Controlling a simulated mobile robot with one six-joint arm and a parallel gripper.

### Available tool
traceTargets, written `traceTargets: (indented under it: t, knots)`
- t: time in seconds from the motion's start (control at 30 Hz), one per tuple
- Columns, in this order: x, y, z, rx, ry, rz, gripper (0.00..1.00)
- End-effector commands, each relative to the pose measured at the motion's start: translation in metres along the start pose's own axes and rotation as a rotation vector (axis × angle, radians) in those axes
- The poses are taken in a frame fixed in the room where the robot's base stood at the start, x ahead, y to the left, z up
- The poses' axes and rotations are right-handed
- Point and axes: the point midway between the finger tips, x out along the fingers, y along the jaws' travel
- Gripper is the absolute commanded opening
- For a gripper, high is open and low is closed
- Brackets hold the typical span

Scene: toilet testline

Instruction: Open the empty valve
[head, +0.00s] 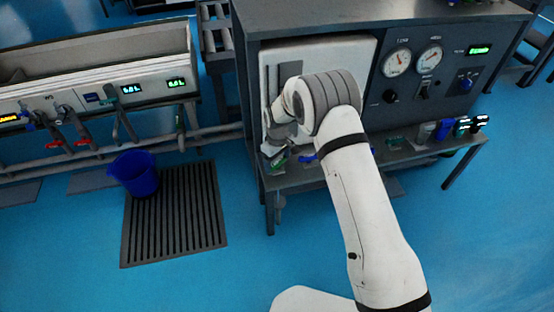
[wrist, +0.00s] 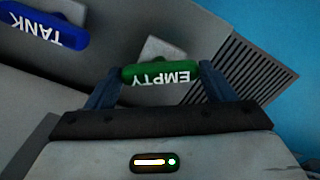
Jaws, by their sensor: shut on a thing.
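The empty valve (wrist: 160,72) has a green handle marked EMPTY, upside down in the wrist view. My gripper (wrist: 160,82) is shut on this green handle, with one dark finger at each end of it. In the head view the green handle (head: 278,160) shows at the left front of the grey test bench, below the white panel. My gripper (head: 281,140) is there, partly hidden by my own wrist. A blue handle marked TANK (wrist: 42,28) is at the upper left in the wrist view, apart from my gripper.
The grey bench (head: 300,18) carries two gauges (head: 413,60), switches and several more handles along its front ledge. A blue bucket (head: 135,174) stands by a dark floor grate (head: 175,225). A trough with pipes (head: 95,75) is at left. The blue floor is clear in front.

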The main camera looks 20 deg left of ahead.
Motion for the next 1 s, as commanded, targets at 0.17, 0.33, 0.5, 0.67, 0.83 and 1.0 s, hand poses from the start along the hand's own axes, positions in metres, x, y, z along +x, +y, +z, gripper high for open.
traceTargets:
  t: [0.17, 0.33, 0.5, 0.67, 0.83, 1.0]
  knots:
    - [-0.0008, -0.0003, -0.0006, -0.115, 0.001, 0.0, 0.54]
    - [-0.0006, -0.0003, -0.0005, -0.191, 0.001, 0.0, 0.54]
    - [-0.0005, -0.0002, -0.0005, -0.234, 0.001, 0.0, 0.54]
    - [-0.0005, -0.0002, -0.0005, -0.248, 0.001, 0.0, 0.54]
    - [-0.0004, -0.0003, -0.0005, -0.25, 0.001, 0.0, 0.54]
    - [-0.0005, -0.0003, -0.0005, -0.249, 0.001, 0.0, 0.77]
